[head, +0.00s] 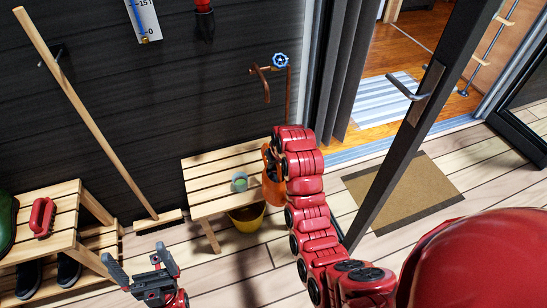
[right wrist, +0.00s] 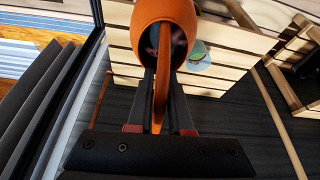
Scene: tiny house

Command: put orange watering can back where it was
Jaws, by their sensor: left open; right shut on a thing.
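The orange watering can (head: 271,182) is at the right end of the slatted wooden bench (head: 210,164) in the head view, partly hidden behind my right arm. In the right wrist view the can (right wrist: 152,14) shows its round opening and its handle, which lies between my right gripper's fingers (right wrist: 161,84). The right gripper is shut on that handle. I cannot tell whether the can touches the bench. My left gripper (head: 141,266) is open and empty, low in front of the bench, above the deck.
A small greenish cup (head: 239,182) stands on the bench left of the can. A yellow bucket (head: 246,218) sits under the bench. A tap (head: 280,60) is on the wall behind. A wooden pole (head: 85,112) leans at left. An open door (head: 412,112) stands at right.

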